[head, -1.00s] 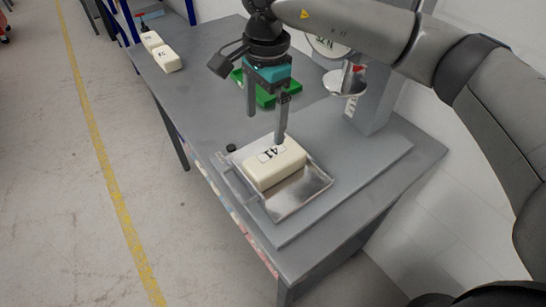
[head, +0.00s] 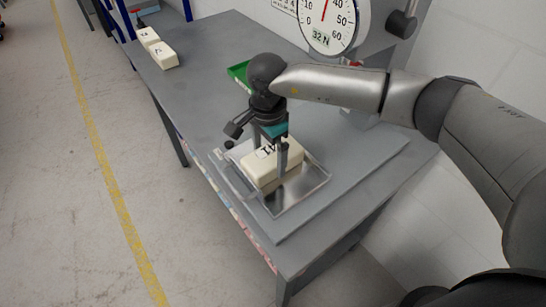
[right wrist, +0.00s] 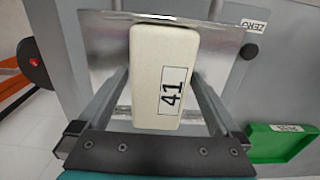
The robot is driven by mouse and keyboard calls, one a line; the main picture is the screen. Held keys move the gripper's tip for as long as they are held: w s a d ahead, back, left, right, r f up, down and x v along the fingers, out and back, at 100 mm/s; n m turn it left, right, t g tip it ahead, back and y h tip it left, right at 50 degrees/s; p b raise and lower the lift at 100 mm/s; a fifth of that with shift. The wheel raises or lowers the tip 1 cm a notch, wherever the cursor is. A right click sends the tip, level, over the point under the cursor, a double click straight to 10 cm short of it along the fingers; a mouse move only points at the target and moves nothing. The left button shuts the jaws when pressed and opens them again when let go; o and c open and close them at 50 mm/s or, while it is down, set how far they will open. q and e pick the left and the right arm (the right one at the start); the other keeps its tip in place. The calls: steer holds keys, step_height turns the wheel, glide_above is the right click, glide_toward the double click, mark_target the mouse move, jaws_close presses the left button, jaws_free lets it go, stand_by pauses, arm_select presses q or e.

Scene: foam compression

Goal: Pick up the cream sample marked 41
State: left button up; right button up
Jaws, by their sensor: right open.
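The cream sample marked 41 (head: 262,178) lies flat on the shiny metal plate (head: 305,192) of the test stand. In the right wrist view the sample (right wrist: 165,70) stands upright in the picture, its 41 label facing the camera. My right gripper (head: 268,158) is over the sample, pointing down. In the right wrist view the open fingers of that gripper (right wrist: 162,88) are on either side of the sample, with visible gaps. The gripper partly hides the sample in the head view. My left gripper is not in view.
Two other cream blocks (head: 163,55) lie at the table's far left end. A green tray (head: 238,73) sits behind my gripper and shows in the right wrist view (right wrist: 270,146). The gauge (head: 328,24) reads 32 N at the stand.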

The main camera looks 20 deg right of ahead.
step_height(320, 180, down, 2)
steer(key=shift+f, duration=0.1)
steer(key=c, duration=1)
steer(key=shift+c, duration=0.2)
